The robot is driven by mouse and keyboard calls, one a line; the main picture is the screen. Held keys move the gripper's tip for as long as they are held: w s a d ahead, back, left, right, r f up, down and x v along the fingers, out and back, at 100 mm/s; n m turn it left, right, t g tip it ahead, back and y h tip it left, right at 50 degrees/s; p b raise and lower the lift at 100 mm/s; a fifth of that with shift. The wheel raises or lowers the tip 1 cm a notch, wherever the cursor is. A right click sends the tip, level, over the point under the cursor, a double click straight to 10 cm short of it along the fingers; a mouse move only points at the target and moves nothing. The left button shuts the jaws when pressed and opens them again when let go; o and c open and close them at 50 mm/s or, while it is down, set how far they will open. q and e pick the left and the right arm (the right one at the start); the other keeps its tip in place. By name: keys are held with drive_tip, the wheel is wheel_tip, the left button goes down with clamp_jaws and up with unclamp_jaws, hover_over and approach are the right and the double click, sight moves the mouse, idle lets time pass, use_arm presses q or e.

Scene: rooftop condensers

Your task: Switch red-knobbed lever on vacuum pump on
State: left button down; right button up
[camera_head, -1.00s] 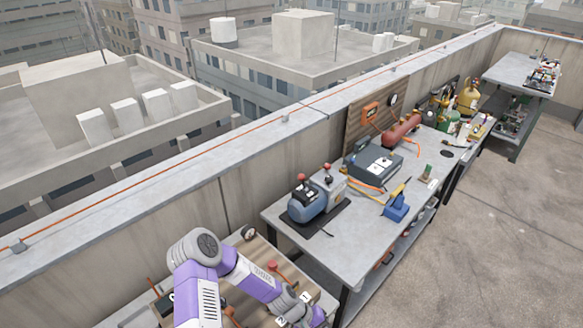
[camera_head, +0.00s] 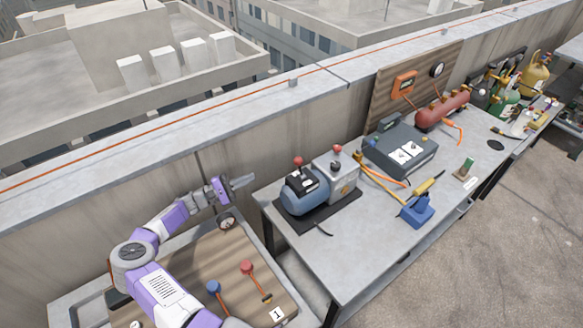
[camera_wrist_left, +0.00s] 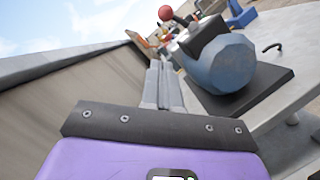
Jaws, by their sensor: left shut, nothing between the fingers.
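The vacuum pump has a blue motor (camera_head: 306,192) and a grey box body (camera_head: 340,178) on a black mat. Two red knobs stand up on it: one on the near motor side (camera_head: 298,161), one on the grey body (camera_head: 337,149). My left gripper (camera_head: 243,181) is shut and empty, left of the pump near the wall, pointing toward it and apart from it. In the left wrist view, the shut fingers (camera_wrist_left: 163,85) point forward, with the blue motor (camera_wrist_left: 220,65) to their right and a red knob (camera_wrist_left: 165,13) beyond them. My right gripper is not in view.
The parapet wall (camera_head: 120,190) runs close behind the bench (camera_head: 350,250). A grey case (camera_head: 400,150), red cylinder (camera_head: 443,108) and blue tool (camera_head: 417,211) stand farther right. A nearer wooden board (camera_head: 200,262) carries a red-knobbed lever (camera_head: 247,267) and a blue-knobbed one (camera_head: 213,287).

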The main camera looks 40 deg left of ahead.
sight(295, 163)
use_arm(q)
drive_tip(key=shift+s+d+r+p+x, duration=0.15)
drive_tip(key=shift+d+x, duration=0.1)
drive_tip(key=shift+x, duration=1.95)
drive_tip(key=shift+s+d+r+p+x, duration=0.15)
drive_tip(key=shift+s+d+p+x, duration=0.05)
drive_tip(key=shift+x, duration=2)
drive_tip(key=shift+s+d+r+p+x, duration=0.15)
drive_tip(key=shift+d+x, duration=0.1)
drive_tip(key=shift+x, duration=2)
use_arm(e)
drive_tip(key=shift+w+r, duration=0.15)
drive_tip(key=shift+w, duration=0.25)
